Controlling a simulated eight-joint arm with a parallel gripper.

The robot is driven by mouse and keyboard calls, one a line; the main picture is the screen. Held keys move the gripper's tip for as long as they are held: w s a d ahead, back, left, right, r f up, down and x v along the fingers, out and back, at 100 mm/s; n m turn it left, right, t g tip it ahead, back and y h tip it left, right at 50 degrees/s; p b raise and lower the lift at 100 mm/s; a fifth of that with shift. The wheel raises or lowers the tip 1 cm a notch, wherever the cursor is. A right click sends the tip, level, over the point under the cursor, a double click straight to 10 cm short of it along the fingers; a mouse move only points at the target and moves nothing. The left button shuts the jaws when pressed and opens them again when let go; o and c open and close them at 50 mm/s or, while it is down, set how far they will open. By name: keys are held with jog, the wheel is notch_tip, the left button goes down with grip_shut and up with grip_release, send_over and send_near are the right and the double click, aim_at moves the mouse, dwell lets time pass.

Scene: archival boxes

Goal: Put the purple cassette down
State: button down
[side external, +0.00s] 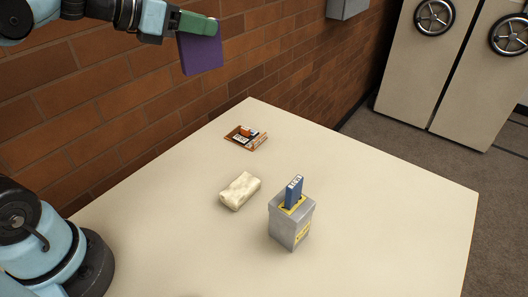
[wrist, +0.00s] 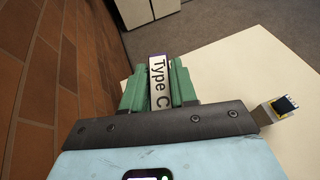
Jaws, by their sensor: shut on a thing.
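The purple cassette (side external: 201,55) is held high in the air near the brick wall, above and beyond the far left of the table in the side view. My gripper (side external: 196,24) has green fingers and is shut on the cassette's upper edge. In the wrist view the green fingers of my gripper (wrist: 159,85) clasp the cassette (wrist: 160,78) on both sides, and its white edge label reads "Type C". The cassette hangs clear of the table (side external: 370,190), touching nothing below.
A small open tray (side external: 258,146) with small items lies at the table's back. A cream, lumpy block (side external: 239,190) lies mid-table. A grey box (side external: 290,228) with a blue cassette (side external: 293,191) standing in its top is nearby. The table's right side is clear. The brick wall (side external: 130,100) runs behind.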

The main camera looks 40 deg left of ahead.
notch_tip(320, 180, up, 4)
jog(key=shift+r, duration=0.2)
jog(key=s+d+f+m+g+h, duration=0.1)
jog(key=s+d+m+g+h, duration=0.25)
jog(key=d, duration=0.55)
jog(key=s+d+f+m+g+h, duration=0.1)
jog(key=s+d+m+g+h, duration=0.1)
jog(key=s+d+m+h, duration=0.45)
jog(key=s+d+r+m+g+y, duration=0.1)
jog(key=s+d+r+m+g, duration=0.1)
jog(key=s+d+m+g, duration=1)
jog(key=s+f+n, duration=0.1)
jog(key=s+f, duration=0.1)
jog(key=f, duration=0.7)
jog(key=s+f+n, duration=0.2)
jog(key=f, duration=0.7)
jog(key=shift+w+a+f, duration=0.45)
jog(key=shift+w+f, duration=1.35)
jog(key=shift+w, duration=0.1)
jog(key=shift+w+a+f, duration=0.5)
jog(key=shift+w+f, duration=1.35)
jog(key=shift+w, duration=0.1)
jog(key=shift+w+a+f, duration=0.45)
jog(key=shift+w+f, duration=1.35)
jog(key=shift+w, duration=0.1)
jog(key=shift+f+g, duration=0.1)
jog(key=shift+g, duration=0.25)
